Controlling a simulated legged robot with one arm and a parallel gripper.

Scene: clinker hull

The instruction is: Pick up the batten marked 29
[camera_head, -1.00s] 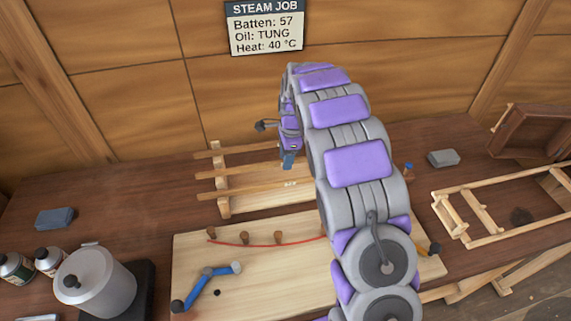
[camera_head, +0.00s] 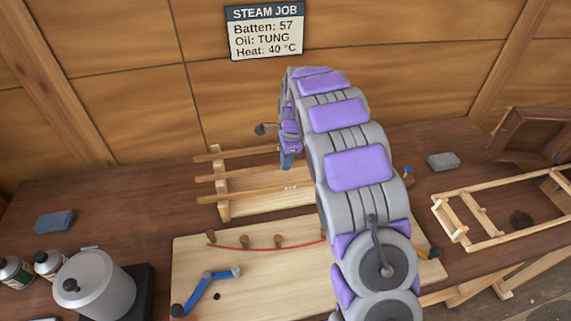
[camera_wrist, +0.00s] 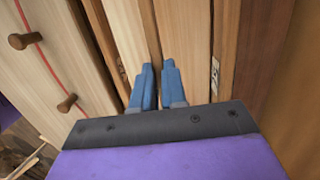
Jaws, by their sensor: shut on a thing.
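Several long wooden battens lie side by side on a pale rack (camera_head: 222,205) at the back of the bench. My gripper (camera_head: 287,166) reaches down onto the middle batten (camera_head: 235,173). In the wrist view, the blue fingers of my gripper (camera_wrist: 157,88) are shut on this narrow brown batten (camera_wrist: 151,30). Its marking is hidden. Another batten (camera_wrist: 226,40) to the right in the wrist view has a small pale number label (camera_wrist: 215,72), too tilted to read surely. In the head view, a tiny label (camera_head: 291,187) shows on the front batten, unreadable. I cannot tell which batten is 29.
A pale board (camera_head: 255,275) with pegs, a red curve and a blue linkage (camera_head: 205,285) lies in front of the rack. A pot (camera_head: 95,285) and bottles stand at left. A wooden frame (camera_head: 490,195) lies at right. A sign (camera_head: 265,32) reads batten 57.

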